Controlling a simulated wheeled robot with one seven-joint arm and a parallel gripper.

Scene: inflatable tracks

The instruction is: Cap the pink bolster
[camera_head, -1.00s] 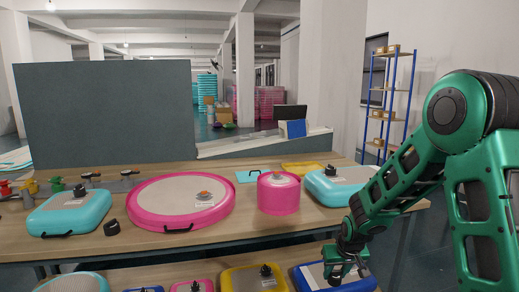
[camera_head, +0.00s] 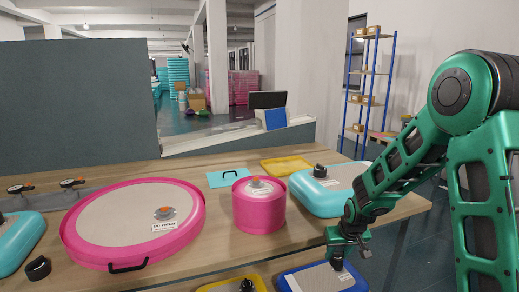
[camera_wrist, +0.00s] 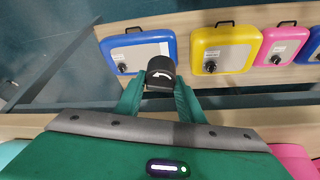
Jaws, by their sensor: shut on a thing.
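The pink bolster (camera_head: 258,211) is a short upright cylinder on the table, with a pale top and an uncapped-looking orange-grey valve (camera_head: 257,184) in its middle. My gripper (camera_head: 343,252) is at the table's front edge, to the right of and lower than the bolster, apart from it. It is shut on a black cap (camera_wrist: 161,72) with a white curved arrow, which shows between the fingertips in the wrist view. The bolster's valve is out of the wrist view.
A wide pink disc (camera_head: 100,222) lies left of the bolster, and a turquoise cushion (camera_head: 318,196) stands close on its right. A loose black cap (camera_head: 38,268) lies at left. Below are a blue cushion (camera_wrist: 147,47) and a yellow cushion (camera_wrist: 233,53) with black caps.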

